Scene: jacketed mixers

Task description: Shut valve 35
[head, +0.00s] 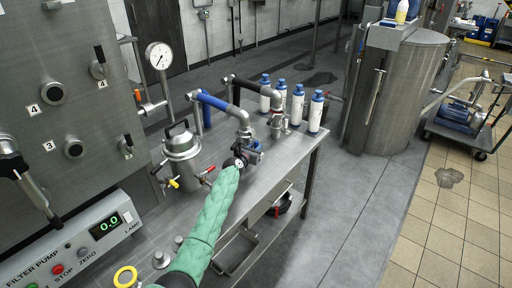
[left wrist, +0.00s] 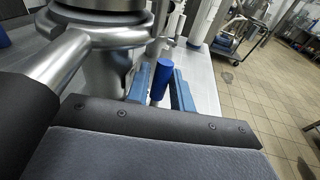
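A valve lever with a blue grip (left wrist: 161,78) stands in the left wrist view; no number can be read on it. My left gripper (left wrist: 162,92) has its two blue fingers on either side of this grip. Whether they press on it or stand a little apart I cannot tell. In the head view my left gripper (head: 246,155), at the end of my green-sleeved arm, is at the pipe fitting on the steel bench, with a small blue part beside it. The gripper's dark body hides most of the valve there. My right gripper is not in view.
A steel pot (head: 183,155) with red and yellow handles stands left of my arm on the steel bench (head: 262,190). A bent pipe with a blue sleeve (head: 222,106) rises behind the gripper. Several white bottles with blue caps (head: 297,104) stand at the bench's back right.

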